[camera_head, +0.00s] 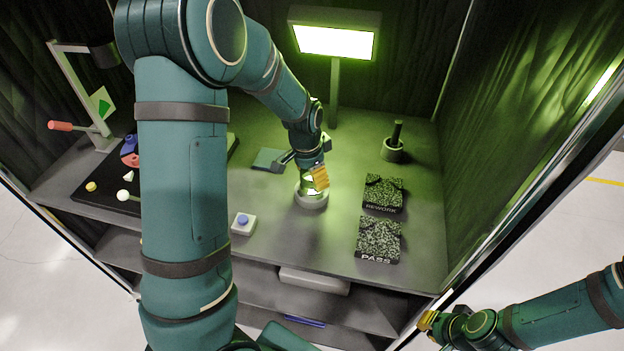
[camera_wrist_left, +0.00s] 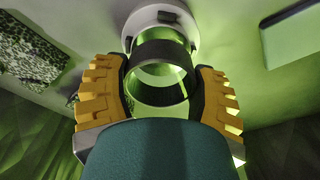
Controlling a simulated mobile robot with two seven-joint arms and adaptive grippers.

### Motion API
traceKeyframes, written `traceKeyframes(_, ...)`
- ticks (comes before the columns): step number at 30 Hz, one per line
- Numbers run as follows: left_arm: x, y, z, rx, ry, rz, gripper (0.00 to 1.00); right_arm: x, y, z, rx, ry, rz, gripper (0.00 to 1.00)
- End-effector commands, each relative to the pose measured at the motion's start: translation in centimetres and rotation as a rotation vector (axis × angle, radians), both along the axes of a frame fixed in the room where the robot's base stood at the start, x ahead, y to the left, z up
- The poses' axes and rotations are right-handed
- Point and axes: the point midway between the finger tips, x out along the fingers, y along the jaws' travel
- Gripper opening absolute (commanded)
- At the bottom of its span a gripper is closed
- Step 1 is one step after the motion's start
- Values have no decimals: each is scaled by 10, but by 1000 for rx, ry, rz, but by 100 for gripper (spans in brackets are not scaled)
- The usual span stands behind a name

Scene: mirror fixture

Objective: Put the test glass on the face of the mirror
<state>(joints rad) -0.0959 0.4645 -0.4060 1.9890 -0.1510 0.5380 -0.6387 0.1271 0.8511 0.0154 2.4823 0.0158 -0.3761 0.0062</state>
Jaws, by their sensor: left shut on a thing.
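My left gripper (camera_head: 316,178) points down at the middle of the bench. In the left wrist view its yellow finger pads (camera_wrist_left: 160,95) are shut on the test glass, a ring-shaped piece with a dark band (camera_wrist_left: 160,52). The round pale mirror fixture (camera_head: 311,202) stands under the gripper; its pale rim shows behind the glass in the wrist view (camera_wrist_left: 146,18). The mirror's face is mostly hidden, and I cannot tell whether the glass touches it. My right gripper (camera_head: 430,322) is away from the bench at lower right; its finger opening is unclear.
Speckled pads marked REWORK (camera_head: 383,194) and PASS (camera_head: 378,240) lie right of the fixture. A dark-handled round piece (camera_head: 394,148) stands behind them. A lit panel lamp (camera_head: 335,40) stands at the back. A blue-button box (camera_head: 243,224) sits at front left.

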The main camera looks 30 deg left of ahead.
Motion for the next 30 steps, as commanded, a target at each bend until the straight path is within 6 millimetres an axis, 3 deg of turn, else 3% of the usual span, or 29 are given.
traceKeyframes(4,0,0,-18,-1,2,3,19,-1,0,-3,0,2,2,0)
traceKeyframes(15,0,0,-22,0,0,2,19,-2,0,-6,1,4,3,0)
traceKeyframes(16,0,0,-22,0,0,2,68,-2,0,-6,1,5,4,0)
traceKeyframes(18,0,0,-21,0,0,1,93,-2,0,-5,1,5,4,0)
traceKeyframes(30,0,0,-18,0,0,1,96,-1,0,-2,0,3,2,0)
